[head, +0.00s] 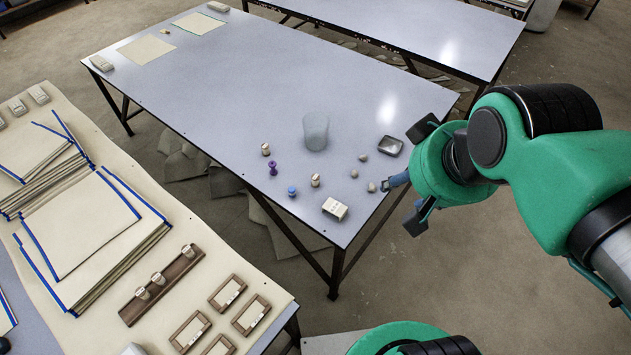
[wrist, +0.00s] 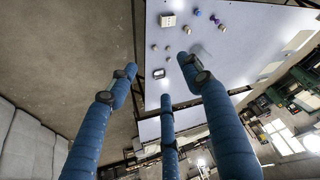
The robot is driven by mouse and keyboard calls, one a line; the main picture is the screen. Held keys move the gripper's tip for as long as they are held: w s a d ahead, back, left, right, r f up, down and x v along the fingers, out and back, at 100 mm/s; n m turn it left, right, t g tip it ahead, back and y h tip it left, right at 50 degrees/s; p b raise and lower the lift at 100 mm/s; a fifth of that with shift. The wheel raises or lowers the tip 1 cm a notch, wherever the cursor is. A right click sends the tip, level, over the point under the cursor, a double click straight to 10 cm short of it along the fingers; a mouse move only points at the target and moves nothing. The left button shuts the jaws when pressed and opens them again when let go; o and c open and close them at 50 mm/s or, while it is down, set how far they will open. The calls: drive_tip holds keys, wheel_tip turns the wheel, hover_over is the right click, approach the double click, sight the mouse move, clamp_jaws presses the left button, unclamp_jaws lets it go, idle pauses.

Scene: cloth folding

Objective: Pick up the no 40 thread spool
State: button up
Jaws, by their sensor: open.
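Several small spools stand on the grey-blue table (head: 230,90): a beige one (head: 266,149), a purple one (head: 273,168), a blue one (head: 292,191) and another beige one (head: 315,180). Their labels are too small to read, so I cannot tell which is no 40. The spools also show small at the top of the wrist view, a blue one (wrist: 197,12) among them. My gripper (head: 405,178) is open and empty at the table's right edge, well right of the spools. Its blue fingers are spread wide in the wrist view (wrist: 160,80).
A translucent cup (head: 315,134), a white labelled box (head: 334,209), several pebbles (head: 354,174) and a dark-rimmed dish (head: 390,146) share the table. A nearer table holds cloth stacks (head: 80,230), a wooden rack (head: 160,287) and wooden frames (head: 228,292). The table's middle is clear.

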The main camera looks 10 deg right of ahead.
drive_tip(key=w, duration=0.1)
drive_tip(key=n+g+p, duration=0.3)
drive_tip(key=g+p, duration=0.1)
drive_tip(key=g, duration=0.2)
hover_over(316, 176)
wheel_tip(316, 176, down, 39)
drive_tip(key=shift+a+f+n, duration=0.1)
drive_tip(key=shift+f+n, duration=0.2)
drive_tip(key=shift+f, duration=0.25)
drive_tip(key=shift+f+b, duration=0.45)
drive_tip(key=shift+f, duration=3.8)
drive_tip(key=shift+f, duration=0.15)
